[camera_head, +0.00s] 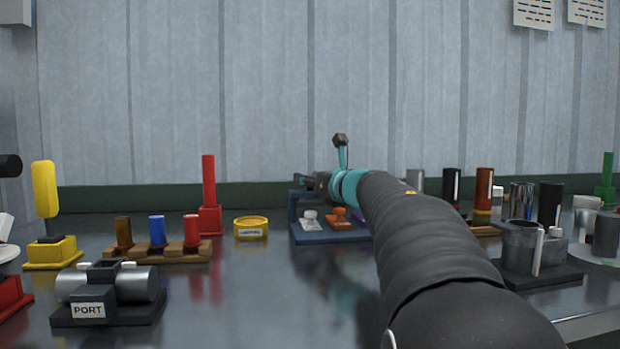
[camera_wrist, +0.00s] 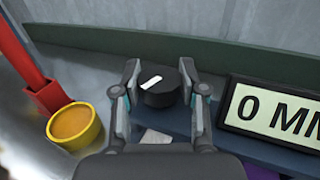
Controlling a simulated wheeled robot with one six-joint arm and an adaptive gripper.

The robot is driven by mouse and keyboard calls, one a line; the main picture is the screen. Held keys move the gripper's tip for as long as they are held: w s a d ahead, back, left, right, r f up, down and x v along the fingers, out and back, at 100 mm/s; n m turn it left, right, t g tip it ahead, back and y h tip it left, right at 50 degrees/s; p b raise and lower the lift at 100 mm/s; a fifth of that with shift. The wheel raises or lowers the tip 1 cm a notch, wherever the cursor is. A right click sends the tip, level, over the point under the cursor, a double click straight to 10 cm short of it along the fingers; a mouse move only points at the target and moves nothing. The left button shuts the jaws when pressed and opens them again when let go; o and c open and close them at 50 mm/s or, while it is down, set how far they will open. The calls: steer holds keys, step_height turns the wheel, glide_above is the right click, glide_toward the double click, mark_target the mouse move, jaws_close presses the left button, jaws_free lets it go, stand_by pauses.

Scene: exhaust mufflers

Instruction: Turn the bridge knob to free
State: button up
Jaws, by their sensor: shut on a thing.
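The black round knob (camera_wrist: 165,101) is in the middle of the wrist view. A short white mark on its face slants from lower left to upper right. My gripper (camera_wrist: 159,80) has one finger on each side of the knob and is shut on it. In the head view my gripper (camera_head: 312,183) is at the blue stand (camera_head: 294,212), and my arm hides much of that stand. The knob cannot be made out clearly there. No "free" label is readable.
A sign reading "0 MM" (camera_wrist: 277,112) stands right of the knob. A yellow ring dish (camera_head: 251,231) and a red post (camera_head: 209,185) stand to the left. Small white (camera_head: 309,224) and orange (camera_head: 341,222) parts sit on the stand's base. A wall rises behind.

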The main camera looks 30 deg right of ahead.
steer(key=shift+d+n+g+y, duration=0.1)
steer(key=shift+n+g+y, duration=0.3)
steer(key=shift+n+y, duration=1.25)
steer(key=shift+y, duration=0.65)
steer(key=shift+r, duration=0.1)
steer(key=o, duration=1.2)
steer(key=shift+c, duration=0.2)
steer(key=shift+m+h, duration=0.45)
steer(key=shift+h, duration=0.05)
